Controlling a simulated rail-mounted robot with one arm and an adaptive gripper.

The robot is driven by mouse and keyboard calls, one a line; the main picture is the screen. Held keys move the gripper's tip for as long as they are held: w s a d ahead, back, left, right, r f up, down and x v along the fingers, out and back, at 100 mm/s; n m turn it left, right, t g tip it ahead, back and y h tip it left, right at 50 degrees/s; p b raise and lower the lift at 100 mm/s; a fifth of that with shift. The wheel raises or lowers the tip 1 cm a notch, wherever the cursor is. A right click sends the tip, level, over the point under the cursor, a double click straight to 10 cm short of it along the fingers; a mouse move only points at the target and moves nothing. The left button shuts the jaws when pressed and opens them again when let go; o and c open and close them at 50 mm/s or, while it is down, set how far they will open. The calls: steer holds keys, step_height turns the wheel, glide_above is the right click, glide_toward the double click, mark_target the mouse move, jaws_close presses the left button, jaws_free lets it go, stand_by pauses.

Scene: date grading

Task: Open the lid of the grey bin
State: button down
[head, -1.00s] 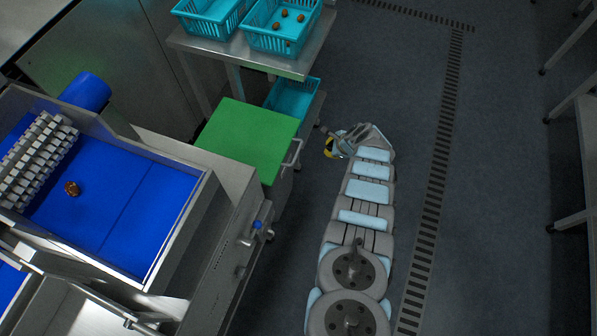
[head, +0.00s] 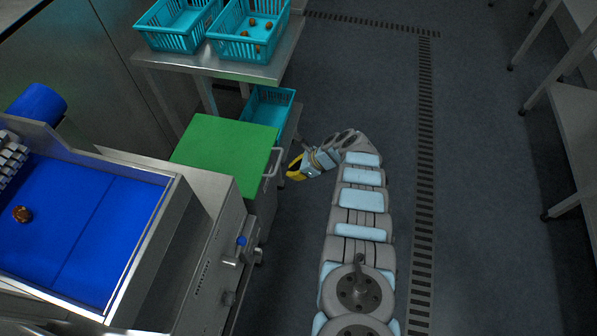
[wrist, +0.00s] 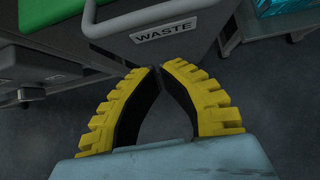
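The grey bin (head: 265,204) stands beside the steel machine, with its flat green lid (head: 226,152) down on top. A light grey bar handle (head: 273,162) runs along the bin's right side. In the wrist view, the handle (wrist: 158,17) crosses the top, above a "WASTE" label (wrist: 164,30) on the bin's front, and a corner of the green lid shows at the upper left. My gripper (head: 291,169) is just right of the handle, apart from it. In the wrist view, its yellow fingers (wrist: 160,68) meet at the tips below the label, with nothing between them.
The machine with a blue belt (head: 85,230) stands at the left, a brown date (head: 22,214) on it. A steel table (head: 215,66) behind the bin holds teal baskets (head: 246,48); another teal basket (head: 268,107) sits lower. The floor (head: 480,200) right of my arm is clear.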

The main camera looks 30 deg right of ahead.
steer(key=b+x, duration=0.3)
steer(key=x, duration=0.2)
steer(key=shift+r+p, duration=1.9)
steer(key=shift+r, duration=0.45)
steer(key=shift+r+p, duration=0.2)
steer(key=shift+p, duration=0.15)
